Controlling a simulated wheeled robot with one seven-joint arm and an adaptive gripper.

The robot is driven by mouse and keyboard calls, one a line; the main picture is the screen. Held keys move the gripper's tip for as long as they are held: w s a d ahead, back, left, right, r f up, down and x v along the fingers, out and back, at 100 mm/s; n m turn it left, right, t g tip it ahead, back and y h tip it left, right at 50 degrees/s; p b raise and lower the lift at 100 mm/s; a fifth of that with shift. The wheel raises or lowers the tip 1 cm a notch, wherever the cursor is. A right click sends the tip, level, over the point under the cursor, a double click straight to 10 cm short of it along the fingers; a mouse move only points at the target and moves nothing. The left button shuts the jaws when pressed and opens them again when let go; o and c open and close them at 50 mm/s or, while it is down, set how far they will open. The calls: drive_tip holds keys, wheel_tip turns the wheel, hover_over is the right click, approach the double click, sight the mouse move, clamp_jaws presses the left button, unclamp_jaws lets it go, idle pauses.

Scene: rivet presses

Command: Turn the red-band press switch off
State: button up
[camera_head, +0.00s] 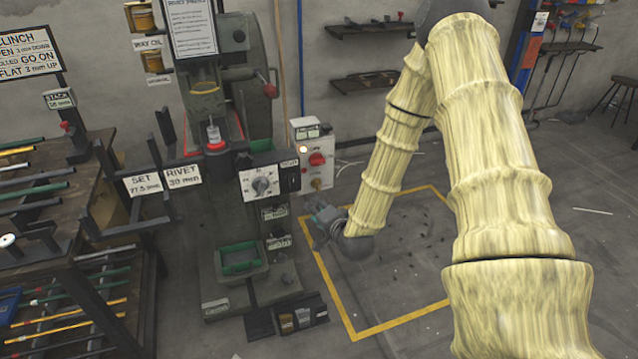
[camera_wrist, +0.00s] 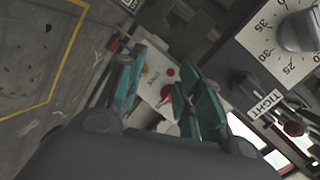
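The press (camera_head: 253,110) stands left of centre in the head view, with red on its frame and a red ring around its nose. A pale switch box (camera_head: 299,133) is on its right side. It carries a red knob (camera_head: 317,159) and a lit-looking pale lamp (camera_head: 303,149); its lettering is too small to read surely. My gripper (camera_head: 325,216) is below the box, apart from it. In the wrist view, my gripper's teal fingers (camera_wrist: 158,65) are spread and empty. The box (camera_wrist: 150,90) and red knob (camera_wrist: 166,93) show beyond and between them.
A dial (camera_head: 262,184) sits left of the switch box; it fills the upper right of the wrist view (camera_wrist: 297,35), near a TIGHT label (camera_wrist: 264,104). A rod rack (camera_head: 75,215) stands at left. Yellow-outlined floor (camera_head: 385,326) right of the press is free of large objects.

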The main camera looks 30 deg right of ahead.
sight(319, 164)
drive_tip(key=w+d+r+m+t+h+b, duration=0.3)
drive_tip(key=w+d+r+m+b, duration=0.15)
drive_tip(key=d, duration=0.35)
drive_tip(key=shift+m+t+y, duration=0.25)
drive_tip(key=shift+t+y, duration=0.05)
drive_tip(key=shift+y, duration=0.1)
drive_tip(key=x, duration=0.3)
drive_tip(key=b+x, duration=0.1)
drive_tip(key=x, duration=0.5)
drive_tip(key=shift+w+d+f+b, duration=0.1)
drive_tip(key=shift+w+f+b, duration=0.2)
drive_tip(key=shift+f+b, duration=0.1)
drive_tip(key=shift+c, duration=0.2)
clamp_jaws()
